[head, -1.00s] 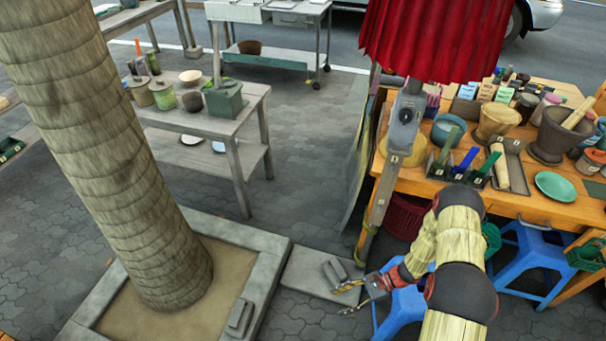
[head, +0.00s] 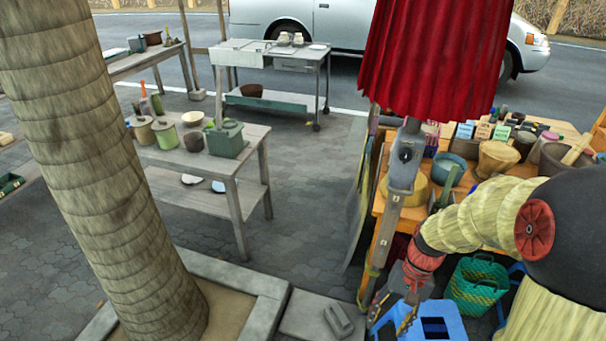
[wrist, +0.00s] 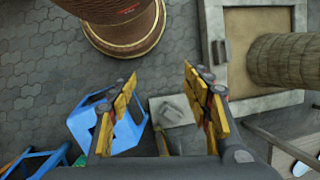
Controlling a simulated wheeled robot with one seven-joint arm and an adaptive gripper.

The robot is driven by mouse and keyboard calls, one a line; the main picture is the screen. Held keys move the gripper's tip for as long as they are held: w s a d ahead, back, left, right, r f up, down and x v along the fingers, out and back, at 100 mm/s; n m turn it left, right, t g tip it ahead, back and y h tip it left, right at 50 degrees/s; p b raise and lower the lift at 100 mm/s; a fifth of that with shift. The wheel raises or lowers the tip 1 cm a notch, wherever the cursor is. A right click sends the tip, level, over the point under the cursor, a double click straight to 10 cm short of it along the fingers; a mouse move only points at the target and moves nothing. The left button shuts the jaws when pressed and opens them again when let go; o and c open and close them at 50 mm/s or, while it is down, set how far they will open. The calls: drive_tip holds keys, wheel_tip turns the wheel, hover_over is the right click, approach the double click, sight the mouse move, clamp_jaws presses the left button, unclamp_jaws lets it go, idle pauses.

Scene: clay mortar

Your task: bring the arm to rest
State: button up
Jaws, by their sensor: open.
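My gripper (head: 392,312) hangs low in front of the orange table, its fingers pointing down in the head view. In the wrist view my gripper (wrist: 160,105) has its two yellow fingers wide apart with nothing between them. My arm is folded at the right of the head view, wrapped in straw-coloured covering, and hides part of the table. Below the fingers is paving with a flat stone slab (wrist: 172,108).
A blue stool (head: 440,322) and a green basket (head: 478,285) stand close to my gripper. The orange table (head: 384,208) with pots and bowls, a post (head: 398,190) and a red cloth (head: 425,60) are near. A tree trunk (head: 110,170) stands left.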

drive_tip(key=s+a+r+n+t+h+b, duration=0.1)
drive_tip(key=s+r+t, duration=0.3)
drive_tip(key=r, duration=0.6)
drive_tip(key=s+a+r+n+t+h+b, duration=0.1)
drive_tip(key=s+r+n+t, duration=0.2)
drive_tip(key=r, duration=0.7)
drive_tip(key=shift+s+a+r+t+h, duration=0.15)
drive_tip(key=shift+s+r+t+h, duration=0.25)
drive_tip(key=shift+s+t, duration=0.25)
drive_tip(key=shift+c, duration=1)
